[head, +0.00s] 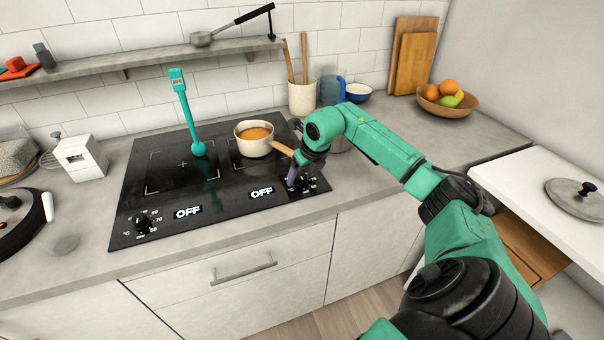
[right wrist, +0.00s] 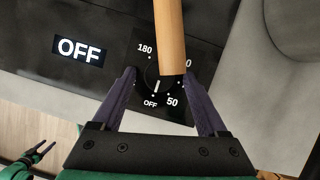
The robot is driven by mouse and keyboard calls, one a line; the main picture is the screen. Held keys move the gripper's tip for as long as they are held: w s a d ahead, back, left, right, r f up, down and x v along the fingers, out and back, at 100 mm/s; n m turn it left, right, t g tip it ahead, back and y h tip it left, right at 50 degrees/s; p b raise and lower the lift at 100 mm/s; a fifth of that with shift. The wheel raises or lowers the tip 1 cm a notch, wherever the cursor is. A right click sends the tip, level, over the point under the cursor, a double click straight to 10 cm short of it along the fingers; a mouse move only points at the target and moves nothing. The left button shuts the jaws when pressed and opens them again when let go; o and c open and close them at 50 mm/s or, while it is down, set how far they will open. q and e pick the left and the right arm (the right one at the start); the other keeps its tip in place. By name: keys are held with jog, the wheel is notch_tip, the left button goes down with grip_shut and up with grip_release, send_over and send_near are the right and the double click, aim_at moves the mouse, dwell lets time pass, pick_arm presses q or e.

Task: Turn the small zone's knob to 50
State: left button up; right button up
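The small zone's knob (right wrist: 154,87) is black with a white line on a dial marked OFF, 50 and 180. The display beside it (right wrist: 78,50) reads OFF, also in the head view (head: 262,192). My right gripper (right wrist: 158,76) is open, its purple fingers on either side of the knob with gaps showing. In the head view my right gripper (head: 298,178) hides most of the knob. The saucepan's wooden handle (right wrist: 168,35) crosses above the dial and covers part of it. My left gripper (right wrist: 40,152) shows small at the wrist view's lower left, its fingers apart.
The cream saucepan (head: 251,146) with orange-brown contents stands on the small zone, its handle pointing to my right gripper. A teal thermometer (head: 188,115) stands on the large zone. The large zone's knob (head: 143,222) and its OFF display (head: 188,212) are at left.

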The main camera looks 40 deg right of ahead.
grip_shut()
jog(key=shift+n, duration=0.3)
jog(key=shift+d+n+y+b, duration=0.15)
jog(key=shift+n+y+b, duration=0.55)
jog(key=shift+n, duration=0.5)
jog(key=shift+w+r+n+y, duration=0.1)
jog(key=shift+n+y, duration=0.3)
jog(key=shift+n, duration=0.8)
jog(key=shift+d+n+g+y, duration=0.1)
jog(key=shift+n+g+y, duration=0.4)
jog(key=shift+n, duration=1.1)
jog(key=shift+o, duration=0.6)
grip_release()
